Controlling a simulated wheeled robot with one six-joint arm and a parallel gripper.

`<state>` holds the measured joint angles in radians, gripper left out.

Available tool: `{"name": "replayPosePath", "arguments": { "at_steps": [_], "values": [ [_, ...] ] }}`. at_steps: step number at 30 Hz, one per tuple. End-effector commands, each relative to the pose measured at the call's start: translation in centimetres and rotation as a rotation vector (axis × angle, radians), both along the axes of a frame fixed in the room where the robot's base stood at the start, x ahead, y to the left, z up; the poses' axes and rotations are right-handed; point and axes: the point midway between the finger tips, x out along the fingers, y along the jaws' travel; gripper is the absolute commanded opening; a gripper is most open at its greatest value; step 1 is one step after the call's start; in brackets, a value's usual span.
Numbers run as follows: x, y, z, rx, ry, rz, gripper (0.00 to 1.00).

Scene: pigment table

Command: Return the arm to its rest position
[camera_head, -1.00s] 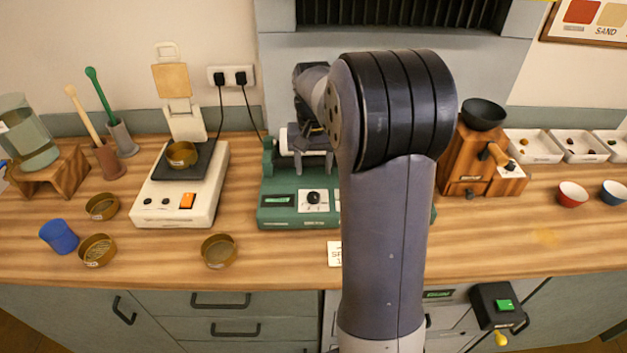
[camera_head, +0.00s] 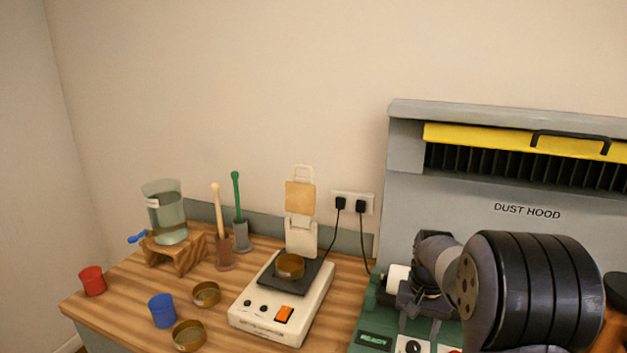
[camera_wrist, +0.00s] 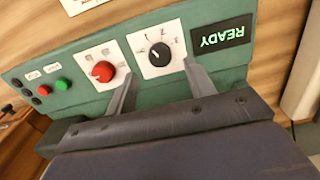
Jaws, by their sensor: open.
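My arm (camera_head: 530,290) reaches in from the lower right of the head view, bent at a black ringed joint. My gripper (camera_head: 420,322) hangs over the green machine (camera_head: 372,326), partly hidden by my own arm. In the wrist view, my gripper (camera_wrist: 160,82) is open, with two grey fingers apart and nothing between them. The fingers lie in front of the machine's green panel (camera_wrist: 75,62), which has a red knob (camera_wrist: 103,71), a black knob (camera_wrist: 160,54) and an upside-down READY display (camera_wrist: 221,38). Contact with the panel cannot be told.
A white scale (camera_head: 282,308) bearing a brass dish (camera_head: 290,266) stands left of the machine. A blue cup (camera_head: 162,311), a red cup (camera_head: 92,281) and a water jar (camera_head: 166,212) are farther left. The dust hood (camera_head: 528,211) rises behind my arm.

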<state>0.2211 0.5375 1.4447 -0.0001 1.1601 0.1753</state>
Motion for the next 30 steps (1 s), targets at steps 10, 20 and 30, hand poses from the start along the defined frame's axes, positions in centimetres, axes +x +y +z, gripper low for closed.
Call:
{"name": "replayPosePath", "arguments": {
  "at_steps": [10,20,30],
  "values": [
    [0.0,0.0,-4.9,0.0,0.0,0.012,0.51],
    [0.0,0.0,-4.8,0.0,-0.001,0.055,0.51],
    [0.0,0.0,-4.7,0.0,-0.001,0.015,0.51]
  ]
}}
